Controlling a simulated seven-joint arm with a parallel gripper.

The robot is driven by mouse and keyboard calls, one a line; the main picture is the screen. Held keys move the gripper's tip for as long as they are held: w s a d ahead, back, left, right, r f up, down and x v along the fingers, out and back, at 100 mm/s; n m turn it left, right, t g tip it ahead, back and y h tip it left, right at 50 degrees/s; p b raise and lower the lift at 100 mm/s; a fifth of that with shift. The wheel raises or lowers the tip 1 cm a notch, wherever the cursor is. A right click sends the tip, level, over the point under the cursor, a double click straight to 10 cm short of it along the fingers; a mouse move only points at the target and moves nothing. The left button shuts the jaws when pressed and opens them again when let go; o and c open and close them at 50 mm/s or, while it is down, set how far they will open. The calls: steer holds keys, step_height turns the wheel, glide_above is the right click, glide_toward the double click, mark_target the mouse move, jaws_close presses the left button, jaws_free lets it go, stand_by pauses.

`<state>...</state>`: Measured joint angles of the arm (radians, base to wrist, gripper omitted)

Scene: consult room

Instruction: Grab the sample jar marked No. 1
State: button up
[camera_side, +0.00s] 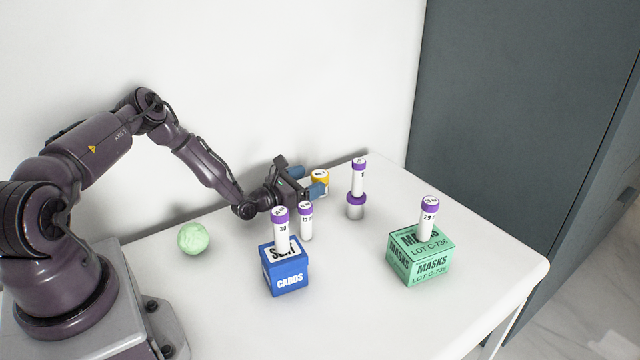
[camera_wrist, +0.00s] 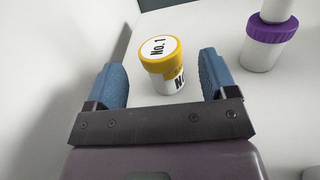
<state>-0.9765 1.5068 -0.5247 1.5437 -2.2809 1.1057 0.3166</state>
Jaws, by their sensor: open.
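The sample jar marked No. 1 (camera_wrist: 162,62) is white with a yellow lid and stands upright on the table. In the side view the jar (camera_side: 320,179) is partly hidden behind my gripper (camera_side: 304,183). In the wrist view my gripper (camera_wrist: 165,82) is open, with one blue finger at each side of the jar. The jar sits between and slightly beyond the fingers. I see a gap on both sides, and nothing is held.
A purple-lidded jar (camera_side: 356,208) with a tube (camera_side: 358,178) on top stands right of the jar. A green ball (camera_side: 193,239) lies left. A wall is behind.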

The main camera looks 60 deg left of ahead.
mark_target(327, 172)
steer(key=shift+w+a, duration=0.15)
steer(key=shift+w, duration=2.65)
steer(key=c, duration=1)
